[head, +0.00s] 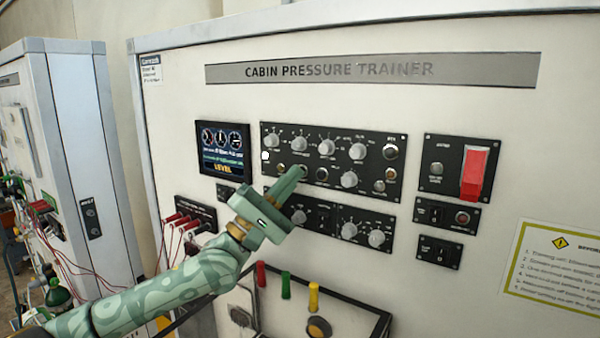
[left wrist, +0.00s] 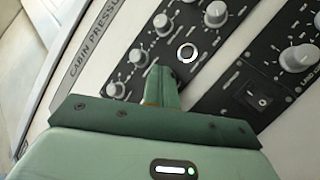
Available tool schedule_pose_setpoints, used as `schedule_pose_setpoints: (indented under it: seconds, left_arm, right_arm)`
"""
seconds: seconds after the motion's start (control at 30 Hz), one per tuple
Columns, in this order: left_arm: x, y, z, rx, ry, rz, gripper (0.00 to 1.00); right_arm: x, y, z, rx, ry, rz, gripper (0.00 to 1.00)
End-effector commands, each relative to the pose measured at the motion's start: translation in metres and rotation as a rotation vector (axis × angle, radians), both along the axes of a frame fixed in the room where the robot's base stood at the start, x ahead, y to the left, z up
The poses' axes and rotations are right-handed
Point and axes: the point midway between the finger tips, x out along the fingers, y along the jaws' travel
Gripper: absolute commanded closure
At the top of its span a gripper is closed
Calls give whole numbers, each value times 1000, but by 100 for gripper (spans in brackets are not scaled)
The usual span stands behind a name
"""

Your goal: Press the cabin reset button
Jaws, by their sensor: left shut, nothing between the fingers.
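My left gripper (head: 302,170) is shut and empty. Its tips are at the lower row of the black control panel (head: 334,137) under the CABIN PRESSURE TRAINER title. In the left wrist view the closed fingers (left wrist: 168,73) point at the same panel, just short of a round button with a bright ring (left wrist: 186,52). In the head view a round button (head: 321,174) sits just right of the tips. The tips cover a small part of the panel. I cannot tell if they touch it. The labels are too small to tell which button is cabin reset. My right gripper is not in view.
Several knobs surround the fingertips, with a display screen (head: 222,149) to the left. A red guarded switch (head: 474,173) is at the right. Red plugs with cables (head: 182,222) and coloured levers (head: 286,285) are lower down.

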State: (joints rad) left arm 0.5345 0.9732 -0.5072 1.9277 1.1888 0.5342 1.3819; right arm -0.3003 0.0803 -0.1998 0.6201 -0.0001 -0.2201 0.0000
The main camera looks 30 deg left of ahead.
Motion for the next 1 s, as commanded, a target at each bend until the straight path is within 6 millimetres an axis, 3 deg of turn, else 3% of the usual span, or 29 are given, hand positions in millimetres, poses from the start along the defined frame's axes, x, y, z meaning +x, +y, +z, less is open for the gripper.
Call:
schedule_pose_setpoints:
  seconds: [0.43, 1.0]
  left_arm:
    - [1, 0, 0, 0, 0, 1, 100]
    - [-15, 1, -1, 0, 0, 0, 100]
  right_arm:
    - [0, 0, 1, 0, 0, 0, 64]
    - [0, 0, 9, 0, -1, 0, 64]
